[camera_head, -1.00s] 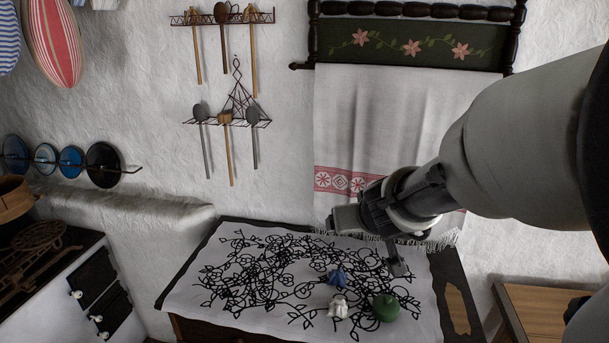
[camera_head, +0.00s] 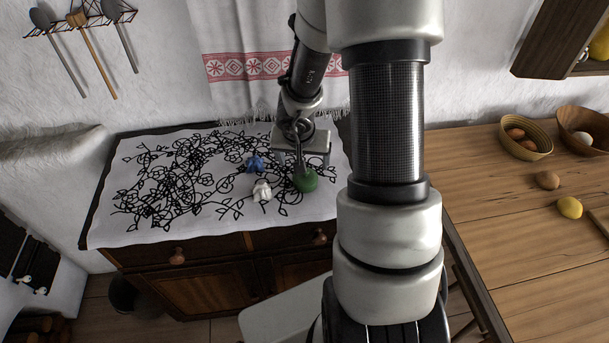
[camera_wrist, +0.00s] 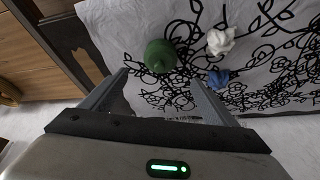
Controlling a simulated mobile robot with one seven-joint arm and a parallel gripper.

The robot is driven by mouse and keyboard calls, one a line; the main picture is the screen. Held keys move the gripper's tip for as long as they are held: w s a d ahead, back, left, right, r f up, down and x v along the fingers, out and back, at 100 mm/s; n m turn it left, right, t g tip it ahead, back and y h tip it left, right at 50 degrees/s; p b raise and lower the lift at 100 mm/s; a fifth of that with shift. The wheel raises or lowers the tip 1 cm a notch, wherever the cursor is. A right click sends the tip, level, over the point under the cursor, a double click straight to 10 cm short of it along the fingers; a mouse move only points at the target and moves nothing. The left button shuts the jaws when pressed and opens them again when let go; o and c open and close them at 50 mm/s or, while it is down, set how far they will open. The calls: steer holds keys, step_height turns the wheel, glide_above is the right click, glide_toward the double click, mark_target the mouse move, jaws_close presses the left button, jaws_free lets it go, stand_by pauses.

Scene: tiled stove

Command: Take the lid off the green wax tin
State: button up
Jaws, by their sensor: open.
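The green wax tin (camera_head: 305,181) stands on the cloth-covered cabinet, near the right end of the cloth. It is round and looks closed, with a green top. It also shows in the wrist view (camera_wrist: 159,56), beyond the fingertips and between their lines. My gripper (camera_head: 302,163) is open and empty, above and just behind the tin in the head view. In the wrist view my gripper's two fingers (camera_wrist: 158,78) reach toward the tin, apart from each other. Whether a finger touches the tin I cannot tell.
A white crumpled item (camera_head: 262,190) and a blue one (camera_head: 256,163) lie left of the tin, close by. The patterned cloth (camera_head: 140,225) is otherwise clear. A wooden table (camera_head: 500,235) with bowls, eggs and a lemon stands at the right.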

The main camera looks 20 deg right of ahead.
mark_target(305, 174)
steer(key=x, duration=0.3)
steer(key=b+x, duration=0.3)
steer(key=x, duration=0.2)
steer(key=shift+s+b, duration=0.15)
steer(key=shift+b, duration=0.25)
steer(key=shift+f, duration=0.3)
steer(key=shift+r, duration=0.1)
steer(key=c, duration=1.1)
